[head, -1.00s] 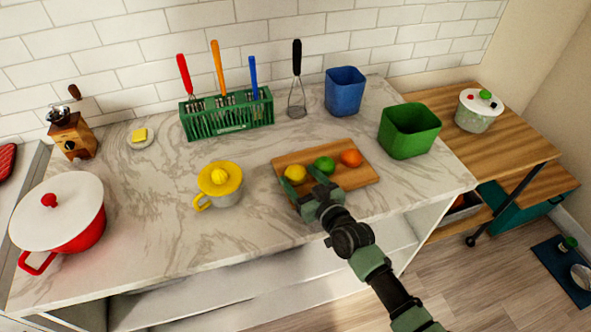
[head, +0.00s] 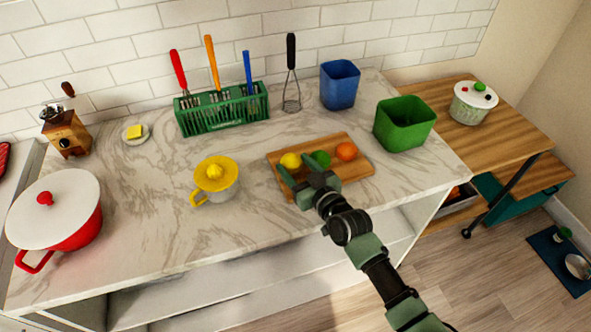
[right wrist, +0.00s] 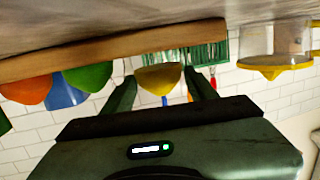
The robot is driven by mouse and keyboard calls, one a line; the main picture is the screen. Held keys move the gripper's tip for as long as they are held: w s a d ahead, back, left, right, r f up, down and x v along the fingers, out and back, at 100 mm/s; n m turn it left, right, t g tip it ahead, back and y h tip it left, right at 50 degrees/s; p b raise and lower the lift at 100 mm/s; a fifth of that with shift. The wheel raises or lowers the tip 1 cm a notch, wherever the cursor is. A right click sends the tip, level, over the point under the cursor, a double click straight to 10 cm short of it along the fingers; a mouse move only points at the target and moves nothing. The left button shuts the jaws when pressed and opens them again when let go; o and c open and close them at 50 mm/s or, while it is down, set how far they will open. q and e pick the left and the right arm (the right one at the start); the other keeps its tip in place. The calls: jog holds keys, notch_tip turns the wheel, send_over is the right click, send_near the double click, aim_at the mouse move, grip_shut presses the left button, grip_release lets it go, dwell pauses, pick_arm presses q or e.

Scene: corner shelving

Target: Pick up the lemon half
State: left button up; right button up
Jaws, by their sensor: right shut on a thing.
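The yellow lemon half (head: 290,161) is at the left part of the wooden cutting board (head: 352,186), left of a green lime half (head: 321,159) and an orange half (head: 346,151). My right gripper (head: 301,171) reaches in from the lower right over the board's front edge. In the right wrist view, which is upside down, the lemon half (right wrist: 160,77) sits between the two fingertips of the right gripper (right wrist: 160,80), which is shut on it. I cannot tell whether it is clear of the board. My left gripper is not in view.
A yellow-topped juicer (head: 217,178) stands left of the board. Behind are a green utensil rack (head: 222,115) and blue bin (head: 340,85); a green bin (head: 404,124) is at right. A red pot (head: 75,232) stands far left. Marble between pot and juicer is clear.

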aim_at(296, 166)
notch_tip(296, 166, up, 18)
jog(key=b, duration=0.1)
jog(key=shift+f, duration=0.15)
dwell(0.8)
